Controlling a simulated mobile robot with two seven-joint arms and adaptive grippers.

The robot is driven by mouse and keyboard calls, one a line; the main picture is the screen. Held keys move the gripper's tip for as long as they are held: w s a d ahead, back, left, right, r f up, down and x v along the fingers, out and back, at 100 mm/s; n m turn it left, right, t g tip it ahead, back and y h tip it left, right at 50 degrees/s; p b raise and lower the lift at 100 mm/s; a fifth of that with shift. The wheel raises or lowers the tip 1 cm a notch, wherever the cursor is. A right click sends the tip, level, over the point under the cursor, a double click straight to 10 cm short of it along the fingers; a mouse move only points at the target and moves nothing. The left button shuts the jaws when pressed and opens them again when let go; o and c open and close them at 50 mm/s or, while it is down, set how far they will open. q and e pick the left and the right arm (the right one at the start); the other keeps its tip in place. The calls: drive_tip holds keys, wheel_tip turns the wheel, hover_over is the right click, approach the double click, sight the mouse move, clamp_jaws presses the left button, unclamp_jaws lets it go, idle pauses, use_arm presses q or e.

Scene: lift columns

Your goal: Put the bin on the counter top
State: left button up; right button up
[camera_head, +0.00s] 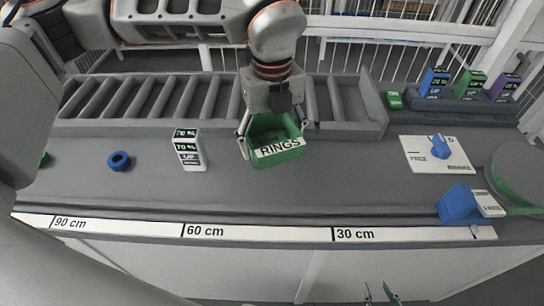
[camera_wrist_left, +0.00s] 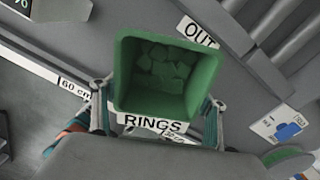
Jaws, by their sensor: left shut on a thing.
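The green bin (camera_head: 277,129) with a white RINGS label is over the middle of the grey counter top (camera_head: 330,185). I cannot tell whether its base touches the surface. My left gripper (camera_head: 272,122) comes from behind and above and is shut on the bin. In the left wrist view the bin (camera_wrist_left: 122,75) is between the fingers, with green lumpy pieces inside. My right gripper (camera_head: 381,293) shows only its fingertips, apart, below the counter's front edge at the bottom; nothing shows between them.
A slotted grey rack (camera_head: 350,107) runs behind the bin. A white-and-black block (camera_head: 187,150) and blue ring (camera_head: 119,161) stand left. A white card (camera_head: 420,160) with a blue piece and a blue block (camera_head: 457,203) lie right. Counter in front of the bin is clear.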

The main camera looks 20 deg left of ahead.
use_arm(q)
drive_tip(key=shift+f, duration=2.8)
drive_tip(key=shift+f, duration=0.2)
drive_tip(key=o, duration=1.2)
drive_tip(key=shift+o, duration=0.2)
wheel_tip(320, 180, up, 12)
drive_tip(key=shift+r, duration=0.2)
